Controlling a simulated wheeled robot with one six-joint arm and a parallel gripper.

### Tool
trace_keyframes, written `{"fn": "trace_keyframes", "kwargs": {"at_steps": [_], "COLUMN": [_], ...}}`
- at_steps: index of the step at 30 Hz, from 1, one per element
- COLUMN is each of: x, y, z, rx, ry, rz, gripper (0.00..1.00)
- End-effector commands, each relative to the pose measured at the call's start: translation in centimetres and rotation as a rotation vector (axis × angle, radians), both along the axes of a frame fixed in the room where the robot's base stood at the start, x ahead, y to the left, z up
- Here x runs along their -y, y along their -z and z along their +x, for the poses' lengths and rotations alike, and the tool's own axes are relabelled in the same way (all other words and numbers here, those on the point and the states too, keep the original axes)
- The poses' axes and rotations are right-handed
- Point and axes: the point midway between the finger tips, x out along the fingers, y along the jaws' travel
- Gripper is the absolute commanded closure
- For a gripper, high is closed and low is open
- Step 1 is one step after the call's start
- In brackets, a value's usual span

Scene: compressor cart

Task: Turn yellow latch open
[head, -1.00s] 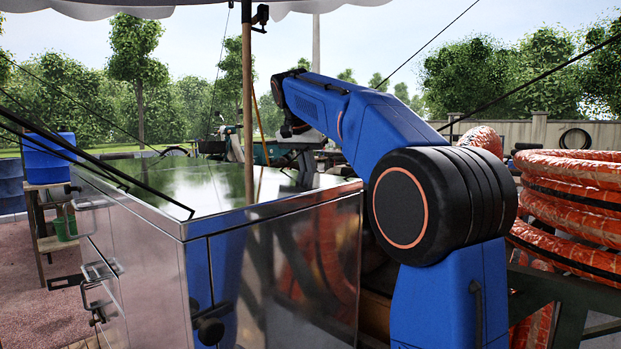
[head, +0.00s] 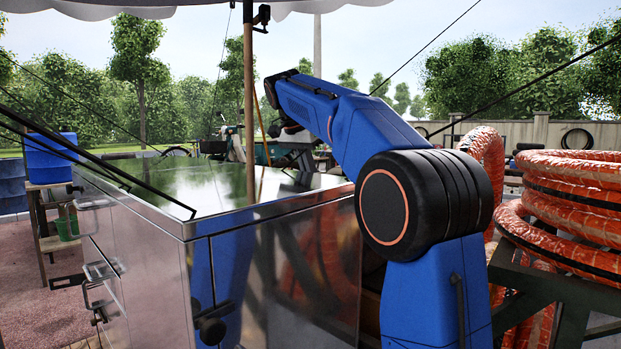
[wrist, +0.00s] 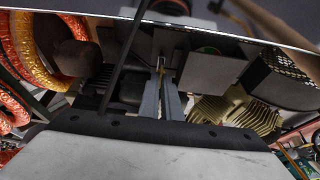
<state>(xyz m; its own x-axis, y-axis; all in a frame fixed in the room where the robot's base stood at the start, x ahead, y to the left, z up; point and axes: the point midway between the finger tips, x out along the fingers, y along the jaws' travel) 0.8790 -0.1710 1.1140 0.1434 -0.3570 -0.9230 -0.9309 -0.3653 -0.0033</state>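In the wrist view my gripper (wrist: 161,76) reaches forward under a metal edge, with its two grey fingers close together and a narrow gap between them. In the head view my fingers are hidden beyond the cart's shiny top, and no yellow latch shows there.
The metal cart (head: 290,275) stands in front of my arm. In the wrist view a dark rod (wrist: 124,60) runs left of my fingers, and a ribbed tan motor part (wrist: 236,112) lies to the right. Orange hoses (head: 575,205) are stacked at the right.

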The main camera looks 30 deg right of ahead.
Motion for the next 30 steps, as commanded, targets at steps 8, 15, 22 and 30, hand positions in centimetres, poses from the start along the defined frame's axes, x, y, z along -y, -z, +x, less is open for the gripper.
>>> {"fn": "trace_keyframes", "kwargs": {"at_steps": [8, 15, 22, 30], "x": [0.0, -0.1, -1.3, -3.0], "y": [0.4, -0.2, -3.2, -7.7], "z": [0.0, 0.0, -0.4, -1.1], "rx": [-0.011, -0.006, -0.004, -0.006], "ry": [0.002, 0.000, -0.001, 0.001], "rz": [0.002, 0.001, 0.001, 0.002], "gripper": [0.77, 0.77, 0.77, 0.77]}}
